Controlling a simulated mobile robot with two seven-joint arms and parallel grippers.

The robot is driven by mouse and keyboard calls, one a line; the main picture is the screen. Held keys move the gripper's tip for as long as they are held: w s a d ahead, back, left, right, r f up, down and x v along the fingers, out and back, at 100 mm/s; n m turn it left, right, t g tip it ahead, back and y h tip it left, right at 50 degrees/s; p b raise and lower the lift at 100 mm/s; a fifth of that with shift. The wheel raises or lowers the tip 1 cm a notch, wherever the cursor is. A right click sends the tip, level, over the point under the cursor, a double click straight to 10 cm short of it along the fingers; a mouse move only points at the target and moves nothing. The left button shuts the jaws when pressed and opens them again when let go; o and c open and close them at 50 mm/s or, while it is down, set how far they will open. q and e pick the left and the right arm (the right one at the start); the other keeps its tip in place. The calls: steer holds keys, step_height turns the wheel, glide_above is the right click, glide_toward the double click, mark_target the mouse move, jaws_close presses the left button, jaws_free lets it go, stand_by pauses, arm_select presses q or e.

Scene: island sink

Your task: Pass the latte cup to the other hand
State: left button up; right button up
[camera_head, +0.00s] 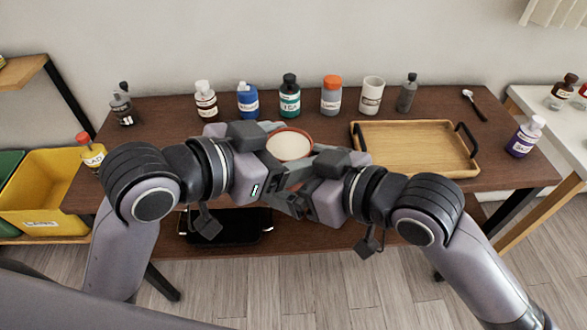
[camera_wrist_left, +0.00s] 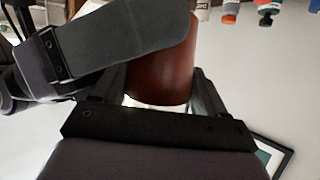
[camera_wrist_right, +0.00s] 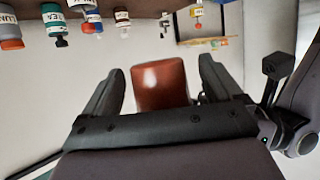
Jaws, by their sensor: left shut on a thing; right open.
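The latte cup (camera_head: 289,146), reddish-brown outside with a pale round top, is held up in front of the table between my two grippers. My left gripper (camera_head: 279,172) is shut on it, and the cup's brown side (camera_wrist_left: 165,75) shows between its fingers in the left wrist view. My right gripper (camera_head: 306,174) is open, facing the left one. In the right wrist view the cup (camera_wrist_right: 160,85) sits between the right gripper's spread fingers (camera_wrist_right: 158,75). A dark part of my right gripper covers some of the cup in the left wrist view. Contact with the right fingers cannot be told.
A wooden tray (camera_head: 415,146) lies at right. A yellow bin (camera_head: 43,190) stands left.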

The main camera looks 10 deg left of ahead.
steer(key=c, duration=1.1)
arm_select(q)
steer(key=o, duration=1.3)
steer(key=shift+c, duration=0.2)
arm_select(e)
steer(key=shift+r, duration=0.1)
steer(key=shift+c, duration=0.6)
arm_select(q)
steer(key=shift+s+d, duration=0.1)
steer(key=shift+d, duration=0.05)
arm_select(e)
steer(key=shift+a, duration=0.1)
